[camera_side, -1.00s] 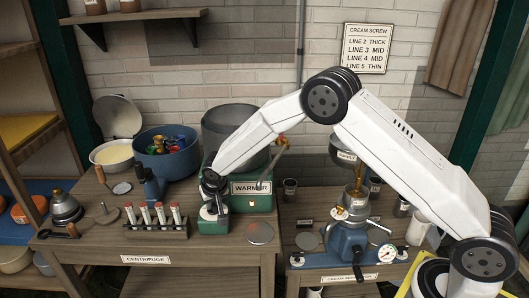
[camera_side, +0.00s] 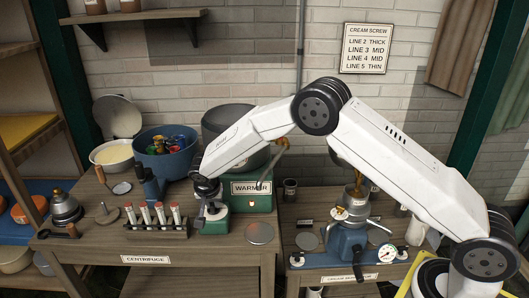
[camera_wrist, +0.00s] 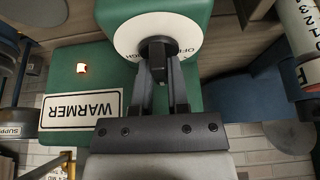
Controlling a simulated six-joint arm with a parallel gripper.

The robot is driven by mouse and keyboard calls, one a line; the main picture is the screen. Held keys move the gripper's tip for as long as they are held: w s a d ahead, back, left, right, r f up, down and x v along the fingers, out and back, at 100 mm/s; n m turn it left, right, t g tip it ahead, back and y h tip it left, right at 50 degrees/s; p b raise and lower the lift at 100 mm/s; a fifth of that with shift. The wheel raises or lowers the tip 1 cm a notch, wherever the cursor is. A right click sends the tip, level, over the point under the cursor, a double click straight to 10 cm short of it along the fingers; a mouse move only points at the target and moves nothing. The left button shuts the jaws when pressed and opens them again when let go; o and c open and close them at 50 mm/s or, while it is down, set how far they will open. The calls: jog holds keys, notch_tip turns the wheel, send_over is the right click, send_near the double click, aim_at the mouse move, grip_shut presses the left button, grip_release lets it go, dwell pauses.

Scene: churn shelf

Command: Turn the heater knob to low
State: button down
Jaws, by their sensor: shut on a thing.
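The green warmer box (camera_side: 252,201) stands on the left bench with a grey pot (camera_side: 229,122) on top. In the wrist view the warmer's white "WARMER" label (camera_wrist: 80,109) appears upside down. A round white dial plate (camera_wrist: 128,38) is on a green block at the warmer's front, with a dark knob (camera_wrist: 157,47) at its middle. Part of the dial's lettering shows beside the knob; the rest is hidden. My gripper (camera_wrist: 159,76) is shut on the knob. In the side view my gripper (camera_side: 213,211) hides the knob, so its pointer setting cannot be read.
A small orange light (camera_wrist: 81,68) glows on the warmer. A rack of red-capped tubes (camera_side: 157,226) stands close left of my gripper. A grey disc (camera_side: 259,233) lies to its right. A blue bowl (camera_side: 166,152) is behind. The blue-based cream screw machine (camera_side: 345,238) stands farther right.

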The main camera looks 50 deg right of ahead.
jog(key=c, duration=0.6)
grip_release()
jog(key=shift+r, duration=0.1)
jog(key=v, duration=0.7)
jog(key=shift+s+a+r, duration=0.15)
jog(key=shift+r, duration=0.1)
jog(key=s+d+r+m+y, duration=0.5)
jog(key=s+d+r+m, duration=0.2)
jog(key=s+d+m, duration=0.15)
jog(key=s+f+n, duration=0.1)
jog(key=s+n, duration=0.4)
jog(key=s, duration=0.1)
jog(key=s+f+n+h, duration=0.1)
jog(key=s+f+n, duration=0.1)
jog(key=s+n, duration=0.4)
jog(key=s+f+n, duration=0.2)
jog(key=s+n, duration=0.4)
jog(key=s, duration=0.2)
jog(key=shift+d+n+g+h, duration=0.25)
jog(key=shift+g+h, duration=0.05)
jog(key=shift+h, duration=0.1)
